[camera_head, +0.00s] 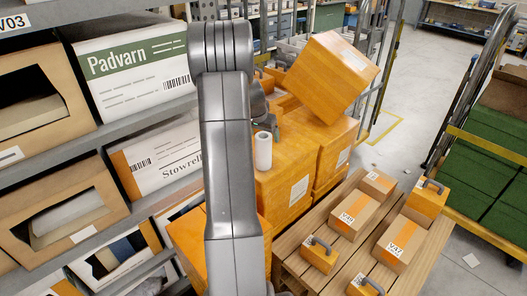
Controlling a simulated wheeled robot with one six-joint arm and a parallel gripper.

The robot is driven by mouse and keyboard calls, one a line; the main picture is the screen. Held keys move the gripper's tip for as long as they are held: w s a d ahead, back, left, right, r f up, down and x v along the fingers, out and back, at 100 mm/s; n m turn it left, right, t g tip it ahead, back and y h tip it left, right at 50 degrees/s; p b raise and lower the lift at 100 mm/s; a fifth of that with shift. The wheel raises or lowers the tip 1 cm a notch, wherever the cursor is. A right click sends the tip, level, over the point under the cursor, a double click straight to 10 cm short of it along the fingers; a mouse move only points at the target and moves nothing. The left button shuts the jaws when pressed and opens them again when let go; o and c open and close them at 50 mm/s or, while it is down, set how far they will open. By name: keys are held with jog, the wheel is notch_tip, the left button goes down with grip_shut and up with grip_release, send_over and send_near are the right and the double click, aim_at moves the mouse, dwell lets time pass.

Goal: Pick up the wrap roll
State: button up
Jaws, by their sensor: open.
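The wrap roll (263,152) is a small white upright cylinder in the middle of the head view, just right of my arm. It shows against an orange box (282,192); what it rests on is hard to tell. My gripper (268,124) is dark grey and small in the view, at the top end of the roll, and partly hidden by my arm. It is open. Whether its fingers touch the roll or stand around it cannot be told.
Orange boxes stand around the roll, with a tilted one (325,78) on top behind. A pallet (428,262) with cartons and orange cases lies at right. Shelves of boxes (132,60) line the left. A cart with green crates (492,150) stands far right.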

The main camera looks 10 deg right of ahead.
jog(key=shift+a+p+x, duration=0.15)
jog(key=shift+p+x, duration=0.2)
jog(key=shift+x, duration=0.8)
jog(key=shift+a+p+x, duration=0.1)
jog(key=shift+p+x, duration=0.2)
jog(key=shift+x, duration=0.85)
jog(key=shift+w, duration=0.1)
jog(key=c, duration=1.6)
notch_tip(320, 180, up, 10)
jog(key=shift+r+b, duration=0.1)
jog(key=shift+b, duration=0.75)
jog(key=shift+c, duration=0.2)
jog(key=o, duration=0.9)
jog(key=shift+c, duration=1.4)
